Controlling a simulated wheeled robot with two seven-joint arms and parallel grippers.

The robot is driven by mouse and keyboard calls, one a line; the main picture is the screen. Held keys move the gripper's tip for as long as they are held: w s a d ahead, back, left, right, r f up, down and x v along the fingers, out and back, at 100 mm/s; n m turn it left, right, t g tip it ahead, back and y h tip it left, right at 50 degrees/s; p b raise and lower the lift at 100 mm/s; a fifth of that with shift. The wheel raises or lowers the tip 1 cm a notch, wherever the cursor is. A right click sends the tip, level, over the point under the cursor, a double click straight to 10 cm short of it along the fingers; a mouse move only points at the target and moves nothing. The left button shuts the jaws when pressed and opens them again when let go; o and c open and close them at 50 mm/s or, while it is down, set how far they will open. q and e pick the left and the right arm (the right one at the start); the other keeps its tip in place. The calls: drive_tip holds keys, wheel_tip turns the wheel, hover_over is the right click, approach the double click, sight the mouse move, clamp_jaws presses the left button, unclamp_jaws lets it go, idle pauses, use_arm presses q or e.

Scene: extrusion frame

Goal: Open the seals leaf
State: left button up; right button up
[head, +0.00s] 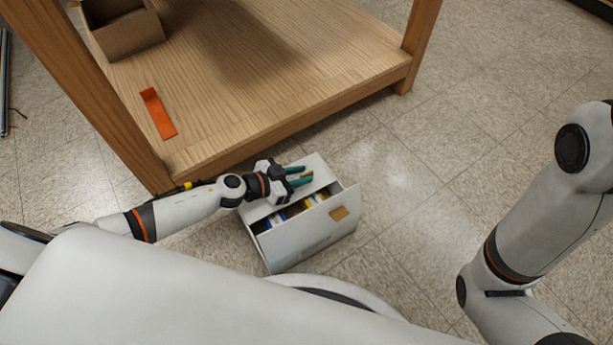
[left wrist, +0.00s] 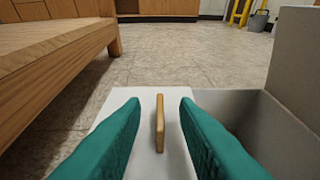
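A white box (head: 310,238) stands on the floor below the wooden table. One white leaf (head: 318,163) lies flat over its far part and carries a slim wooden tab (left wrist: 159,122). A second leaf (head: 318,229) stands raised on the near side, with a tan tab (head: 339,213) on it. I see no labels telling which is the seals leaf. My left gripper (head: 298,176) is open, its teal fingers on either side of the flat leaf's tab, with gaps to it in the left wrist view (left wrist: 160,130). My right gripper is out of view.
Floor right of the white box is clear.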

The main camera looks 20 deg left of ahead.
use_arm(q)
drive_tip(key=shift+x, duration=1.2)
clamp_jaws()
